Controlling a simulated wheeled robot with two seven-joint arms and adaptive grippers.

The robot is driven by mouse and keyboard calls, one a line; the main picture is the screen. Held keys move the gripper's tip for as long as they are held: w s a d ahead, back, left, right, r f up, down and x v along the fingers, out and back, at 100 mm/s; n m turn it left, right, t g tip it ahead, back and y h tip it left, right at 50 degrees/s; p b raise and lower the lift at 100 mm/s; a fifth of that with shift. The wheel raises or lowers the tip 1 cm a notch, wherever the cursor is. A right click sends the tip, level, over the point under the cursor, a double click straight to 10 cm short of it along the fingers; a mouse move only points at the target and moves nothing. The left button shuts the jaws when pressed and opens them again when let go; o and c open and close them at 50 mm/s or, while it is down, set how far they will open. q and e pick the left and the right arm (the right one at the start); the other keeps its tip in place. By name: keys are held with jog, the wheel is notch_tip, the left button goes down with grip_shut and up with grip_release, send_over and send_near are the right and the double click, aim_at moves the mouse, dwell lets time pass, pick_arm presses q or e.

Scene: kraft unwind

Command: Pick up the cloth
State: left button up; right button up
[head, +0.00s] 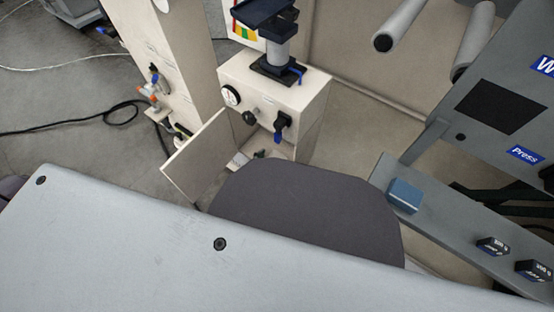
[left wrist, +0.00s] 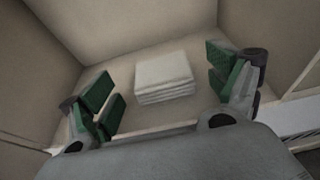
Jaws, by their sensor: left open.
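The cloth (left wrist: 164,70) is a white folded stack lying on the floor of a beige compartment in the left wrist view. My left gripper (left wrist: 167,88) is open, with its green-padded fingers spread to the left and right of the cloth in that picture. The fingers look apart from the cloth, and nothing is between them in a grip. In the head view my own grey arm and a dark rounded part of me cover most of the compartment, so the cloth cannot be made out there. My right gripper is not in view.
The beige cabinet (head: 258,92) has its door (head: 198,158) swung open to the left. Compartment walls stand close around the left gripper. A blue block (head: 405,195) sits on the grey ledge at right. Rollers (head: 400,25) hang above. A black cable (head: 110,118) lies on the floor.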

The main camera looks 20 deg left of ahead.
pick_arm(q)
jog(key=shift+w+d+f, duration=0.2)
jog(key=shift+w, duration=0.35)
jog(key=c, duration=1)
